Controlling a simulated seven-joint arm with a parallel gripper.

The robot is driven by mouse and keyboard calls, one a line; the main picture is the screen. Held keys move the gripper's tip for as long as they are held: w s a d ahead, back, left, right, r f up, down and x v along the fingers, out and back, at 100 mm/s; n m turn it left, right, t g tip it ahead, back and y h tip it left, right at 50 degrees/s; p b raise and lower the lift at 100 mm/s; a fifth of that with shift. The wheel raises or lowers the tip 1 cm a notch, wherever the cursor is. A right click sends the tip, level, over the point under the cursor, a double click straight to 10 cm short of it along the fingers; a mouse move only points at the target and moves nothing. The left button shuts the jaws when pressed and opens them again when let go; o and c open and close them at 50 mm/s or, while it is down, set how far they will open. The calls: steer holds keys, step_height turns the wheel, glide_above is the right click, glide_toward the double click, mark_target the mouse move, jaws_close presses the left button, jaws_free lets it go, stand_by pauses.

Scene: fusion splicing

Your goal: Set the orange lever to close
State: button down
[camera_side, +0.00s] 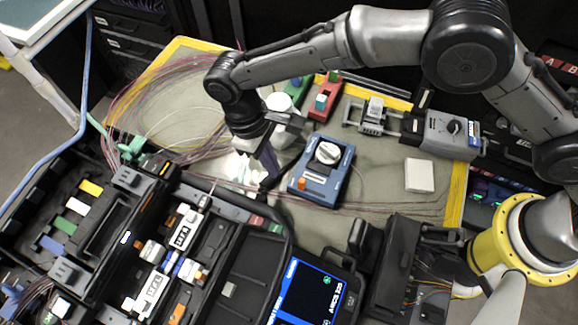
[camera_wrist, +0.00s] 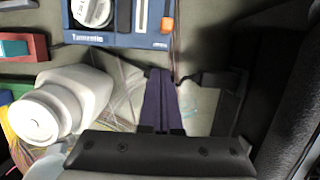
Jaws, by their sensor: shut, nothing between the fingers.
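A blue device (camera_side: 320,172) with a round white knob (camera_side: 327,153) sits on the mat in the side view. A small orange lever (camera_side: 301,183) is at its near left corner. In the wrist view the orange lever (camera_wrist: 167,24) is at the device's edge, beside a pale slot (camera_wrist: 142,15). My gripper (camera_side: 270,170) is just left of the device in the side view. In the wrist view its dark fingers (camera_wrist: 161,75) are together, empty, and point toward the device's edge near the lever. I cannot tell whether they touch it.
A white bottle (camera_wrist: 60,100) stands close beside my gripper. Red (camera_side: 325,97) and green (camera_side: 296,91) tools lie behind the blue device. A black splicer case (camera_side: 235,270) fills the front left. A white box (camera_side: 419,175) lies at right, with clear mat around it.

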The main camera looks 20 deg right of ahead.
steer(key=shift+s+d+r, duration=0.2)
steer(key=shift+s+d, duration=1.1)
steer(key=shift+s, duration=0.05)
steer(key=shift+s+d, duration=1.75)
steer(key=shift+s, duration=0.05)
steer(key=shift+w, duration=0.1)
steer(key=w+a, duration=0.3)
steer(key=v, duration=1)
steer(key=shift+s+d, duration=0.1)
